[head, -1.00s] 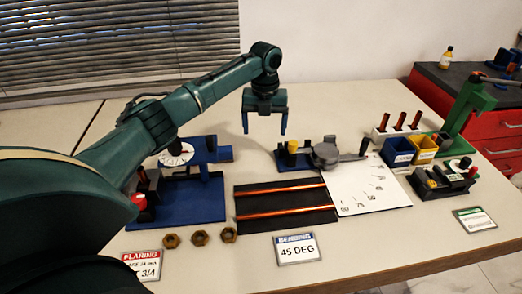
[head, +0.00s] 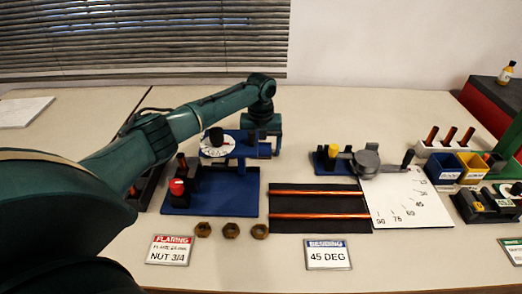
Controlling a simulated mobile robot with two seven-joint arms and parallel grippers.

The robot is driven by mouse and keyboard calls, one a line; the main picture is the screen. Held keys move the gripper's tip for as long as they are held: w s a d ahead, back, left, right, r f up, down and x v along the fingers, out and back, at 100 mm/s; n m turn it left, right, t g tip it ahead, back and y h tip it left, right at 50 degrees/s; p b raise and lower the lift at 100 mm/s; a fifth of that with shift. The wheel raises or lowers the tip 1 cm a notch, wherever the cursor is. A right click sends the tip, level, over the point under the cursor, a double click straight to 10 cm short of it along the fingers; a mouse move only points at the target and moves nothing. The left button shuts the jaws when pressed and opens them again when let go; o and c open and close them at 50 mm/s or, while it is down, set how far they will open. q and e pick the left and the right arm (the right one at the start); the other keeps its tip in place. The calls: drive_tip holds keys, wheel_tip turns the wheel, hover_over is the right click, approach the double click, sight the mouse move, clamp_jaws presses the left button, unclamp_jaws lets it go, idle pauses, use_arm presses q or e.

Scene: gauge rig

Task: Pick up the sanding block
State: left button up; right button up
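I cannot pick out a sanding block for certain; part of the table is hidden behind my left arm. My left gripper (head: 262,143) points down with its fingers apart, beside and partly in front of the blue rear part of the flaring rig (head: 215,200). I see nothing held between the fingers. A dark tray (head: 152,187) with copper-coloured pieces shows only in part between my arm and the flaring rig. My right gripper is out of view.
Several brass nuts (head: 231,230) lie in front of the rig. A black mat (head: 320,204) carries two copper tubes, beside a white angle sheet (head: 408,205) and bender (head: 367,160). Blue (head: 446,167) and yellow (head: 473,166) bins stand right. The back table is mostly clear.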

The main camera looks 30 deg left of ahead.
use_arm(q)
drive_tip(key=c, duration=1)
